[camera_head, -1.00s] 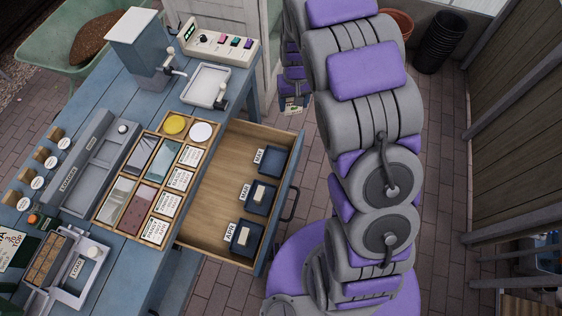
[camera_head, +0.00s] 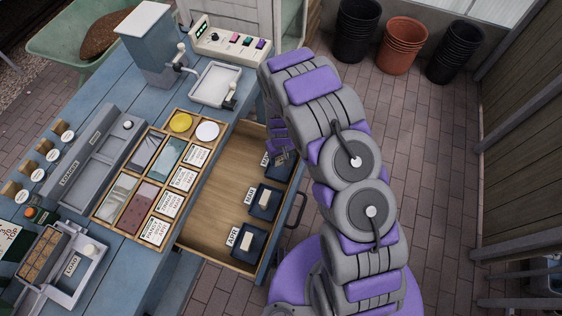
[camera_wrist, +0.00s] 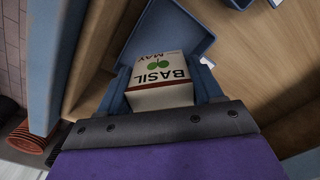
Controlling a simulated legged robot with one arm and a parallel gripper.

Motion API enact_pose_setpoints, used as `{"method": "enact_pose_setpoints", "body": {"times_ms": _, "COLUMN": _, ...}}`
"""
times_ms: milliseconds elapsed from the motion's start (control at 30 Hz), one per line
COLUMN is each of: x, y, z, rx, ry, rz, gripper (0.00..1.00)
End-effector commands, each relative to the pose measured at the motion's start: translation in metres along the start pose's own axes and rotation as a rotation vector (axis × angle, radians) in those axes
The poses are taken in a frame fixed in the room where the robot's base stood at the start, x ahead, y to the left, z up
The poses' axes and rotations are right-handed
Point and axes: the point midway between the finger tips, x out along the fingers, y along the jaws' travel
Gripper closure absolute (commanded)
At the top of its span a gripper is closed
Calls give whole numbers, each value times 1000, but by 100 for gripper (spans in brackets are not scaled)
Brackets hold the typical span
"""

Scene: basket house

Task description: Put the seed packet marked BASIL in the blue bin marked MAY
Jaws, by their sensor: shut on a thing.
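The seed packet (camera_wrist: 160,72) in the wrist view is white with a green leaf mark and reads BASIL and MAY. My gripper (camera_wrist: 160,95) is shut on it, with a finger on each side. In the head view my gripper (camera_head: 281,150) is over the far end of the open drawer. It partly hides the far blue bin (camera_head: 280,171) there, whose label is only partly readable. In the wrist view a blue bin (camera_wrist: 172,22) lies just beyond the packet. I cannot tell whether the packet is above its rim or inside it.
The open wooden drawer (camera_head: 212,212) also holds two nearer blue bins, marked MAR (camera_head: 272,211) and APR (camera_head: 255,254), each with a pale packet. Compartments with labelled cards (camera_head: 170,203) line the blue bench (camera_head: 105,262). Pots (camera_head: 398,50) stand on the floor behind.

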Motion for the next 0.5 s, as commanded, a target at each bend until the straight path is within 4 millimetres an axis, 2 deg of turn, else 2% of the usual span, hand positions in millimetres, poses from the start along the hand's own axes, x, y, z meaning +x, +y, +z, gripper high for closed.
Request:
{"method": "enact_pose_setpoints", "body": {"times_ms": 300, "x": 37, "y": 1, "z": 1, "rx": 1, "ry": -1, "rz": -2, "gripper": 68}}
{"method": "enact_pose_setpoints", "body": {"times_ms": 500, "x": 37, "y": 1, "z": 1, "rx": 1, "ry": 0, "rz": -2, "gripper": 68}}
